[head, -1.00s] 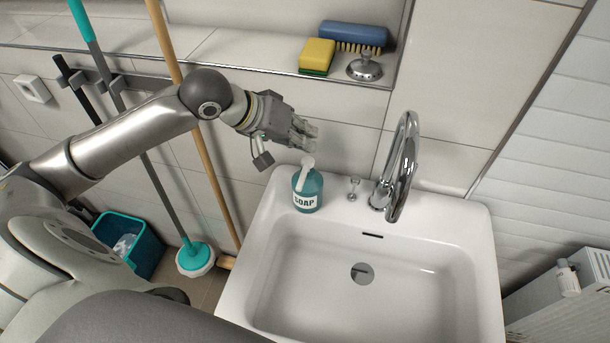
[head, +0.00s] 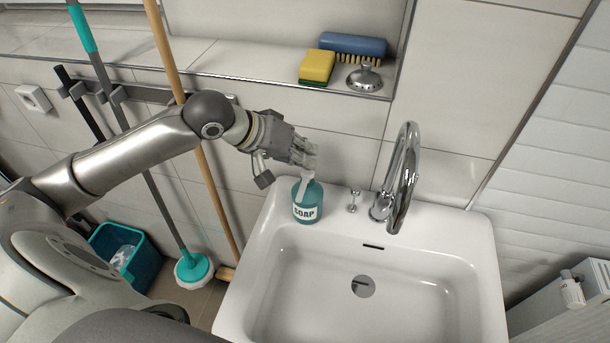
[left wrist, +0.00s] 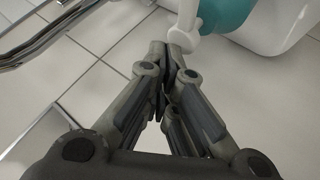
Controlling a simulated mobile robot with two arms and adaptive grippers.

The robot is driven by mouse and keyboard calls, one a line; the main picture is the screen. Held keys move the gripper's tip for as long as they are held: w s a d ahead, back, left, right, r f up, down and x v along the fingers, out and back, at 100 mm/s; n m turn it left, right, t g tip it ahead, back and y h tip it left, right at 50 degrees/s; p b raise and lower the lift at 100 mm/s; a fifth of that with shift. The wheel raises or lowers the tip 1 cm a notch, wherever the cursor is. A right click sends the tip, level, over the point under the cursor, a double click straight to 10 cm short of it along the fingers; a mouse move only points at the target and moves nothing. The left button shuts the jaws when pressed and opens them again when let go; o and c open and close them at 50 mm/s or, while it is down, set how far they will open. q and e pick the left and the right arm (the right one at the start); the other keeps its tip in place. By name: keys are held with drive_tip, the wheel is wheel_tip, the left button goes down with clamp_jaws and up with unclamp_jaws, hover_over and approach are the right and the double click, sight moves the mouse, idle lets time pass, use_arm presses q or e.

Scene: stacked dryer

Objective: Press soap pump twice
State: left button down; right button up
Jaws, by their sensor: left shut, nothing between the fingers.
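The teal soap bottle (head: 306,200) with a white pump and a SOAP label stands upright on the back left corner of the sink. My left gripper (head: 312,158) is shut and empty, with its fingertips just above the pump head in the head view. In the left wrist view the shut fingertips (left wrist: 168,50) are close beside the white pump (left wrist: 186,30), and part of the teal bottle (left wrist: 228,12) shows at the top. I cannot tell whether the fingers touch the pump. My right gripper is not in view.
The chrome faucet (head: 401,180) and a small chrome fitting (head: 353,201) stand right of the bottle on the white sink (head: 262,275). A ledge above holds a sponge (head: 317,66), a brush (head: 352,46) and a metal stopper (head: 365,77). Mop handles stand behind my left arm.

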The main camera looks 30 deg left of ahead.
use_arm(q)
drive_tip(key=shift+f, duration=0.15)
idle(0.5)
drive_tip(key=shift+f, duration=0.3)
drive_tip(key=shift+s+f, duration=0.1)
drive_tip(key=shift+f, duration=0.35)
idle(0.4)
drive_tip(key=shift+r+p, duration=0.85)
drive_tip(key=shift+p, duration=0.35)
wheel_tip(320, 180, up, 6)
drive_tip(key=p, duration=0.8)
drive_tip(key=shift+r, duration=0.1)
